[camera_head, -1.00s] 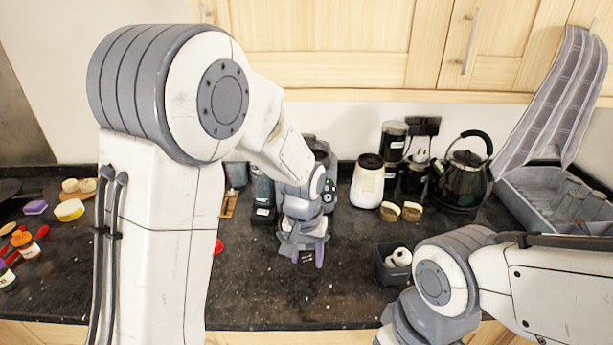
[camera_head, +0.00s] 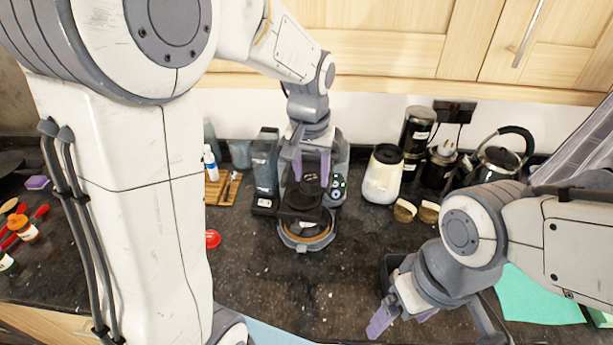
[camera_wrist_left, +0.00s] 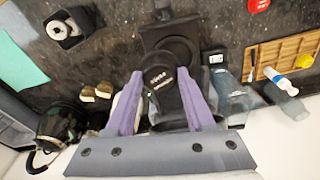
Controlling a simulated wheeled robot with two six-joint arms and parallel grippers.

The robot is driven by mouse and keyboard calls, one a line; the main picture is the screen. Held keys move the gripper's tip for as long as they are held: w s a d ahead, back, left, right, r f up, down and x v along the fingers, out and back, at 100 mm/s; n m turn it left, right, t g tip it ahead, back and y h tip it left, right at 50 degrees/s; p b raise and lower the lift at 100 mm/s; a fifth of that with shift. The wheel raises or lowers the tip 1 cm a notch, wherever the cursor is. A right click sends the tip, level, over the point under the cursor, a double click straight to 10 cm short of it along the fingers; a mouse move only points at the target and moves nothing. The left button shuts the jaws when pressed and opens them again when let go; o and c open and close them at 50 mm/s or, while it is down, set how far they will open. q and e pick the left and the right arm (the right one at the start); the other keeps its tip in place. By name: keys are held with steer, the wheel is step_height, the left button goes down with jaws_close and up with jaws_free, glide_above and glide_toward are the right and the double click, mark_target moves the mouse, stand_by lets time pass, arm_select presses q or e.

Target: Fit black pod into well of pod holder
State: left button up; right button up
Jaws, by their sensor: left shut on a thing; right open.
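The black pod (camera_head: 310,181) is a round black disc with pale lettering; it also shows between the fingertips in the left wrist view (camera_wrist_left: 158,78). My left gripper (camera_head: 312,170) is shut on it, pointing down at the front of the coffee machine (camera_head: 338,165). The black pod holder (camera_head: 300,212) is below the pod, partly hidden by it; its round well shows beside the pod in the wrist view (camera_wrist_left: 182,46). I cannot tell the exact gap between pod and well. My right gripper (camera_head: 402,318) is open and empty at the front right.
A dark bin (camera_head: 392,268) stands by my right arm. A white canister (camera_head: 383,175), dark jars and a black kettle (camera_head: 497,160) line the wall at right. A wooden board (camera_head: 222,187) and red lid (camera_head: 212,239) lie left. The front middle counter is clear.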

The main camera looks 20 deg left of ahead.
mark_target(302, 199)
arm_select(q)
steer(key=a+f, duration=0.1)
steer(key=w+a+f, duration=0.1)
steer(key=shift+w+a+p, duration=0.1)
steer(key=shift+a+p, duration=0.2)
step_height(302, 199, down, 3)
steer(key=shift+f+p, duration=0.1)
steer(key=shift+p, duration=0.5)
steer(key=shift+f, duration=0.35)
steer(key=shift+f, duration=0.1)
steer(key=o, duration=1.3)
